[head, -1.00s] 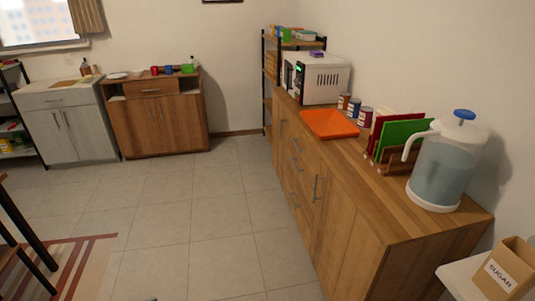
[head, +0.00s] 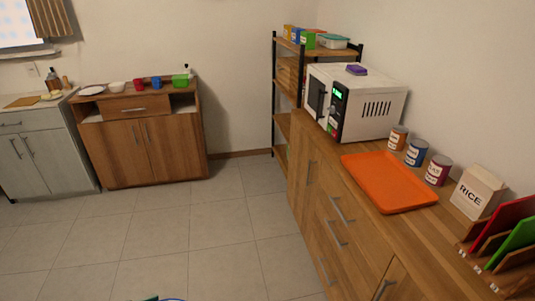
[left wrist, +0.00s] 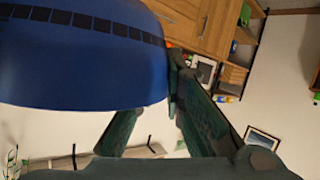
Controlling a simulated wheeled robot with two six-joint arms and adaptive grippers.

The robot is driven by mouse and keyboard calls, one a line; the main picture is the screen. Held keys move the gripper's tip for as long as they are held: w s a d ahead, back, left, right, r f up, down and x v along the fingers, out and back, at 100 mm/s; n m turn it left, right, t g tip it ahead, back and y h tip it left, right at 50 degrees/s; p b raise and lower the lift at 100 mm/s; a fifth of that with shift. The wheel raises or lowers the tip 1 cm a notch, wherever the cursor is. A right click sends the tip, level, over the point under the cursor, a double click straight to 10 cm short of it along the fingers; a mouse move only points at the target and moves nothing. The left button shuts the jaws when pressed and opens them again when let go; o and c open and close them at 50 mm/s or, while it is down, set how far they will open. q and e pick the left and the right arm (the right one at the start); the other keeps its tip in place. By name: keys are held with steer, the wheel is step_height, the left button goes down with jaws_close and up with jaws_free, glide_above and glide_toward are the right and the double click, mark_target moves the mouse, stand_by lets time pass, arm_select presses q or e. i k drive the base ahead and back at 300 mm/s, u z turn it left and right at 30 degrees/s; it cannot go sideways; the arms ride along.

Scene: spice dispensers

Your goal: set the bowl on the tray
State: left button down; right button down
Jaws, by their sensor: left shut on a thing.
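The orange tray (head: 388,182) lies flat and empty on the wooden counter, right of centre in the head view. A blue bowl with a dark dashed band (left wrist: 80,60) fills the upper left of the left wrist view. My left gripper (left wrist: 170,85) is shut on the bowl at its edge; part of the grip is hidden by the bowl. In the head view only a sliver of the bowl's blue rim (head: 172,299) shows at the bottom edge, well below and left of the tray. My right gripper is not in view.
The tiled floor (head: 200,230) left of the counter is clear. A wooden cabinet (head: 150,150) stands at the back.

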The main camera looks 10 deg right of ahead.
mark_target(398, 194)
steer(key=z, duration=0.8)
steer(key=i, duration=0.95)
steer(key=z, duration=1.15)
steer(key=i, duration=0.25)
steer(key=z, duration=0.25)
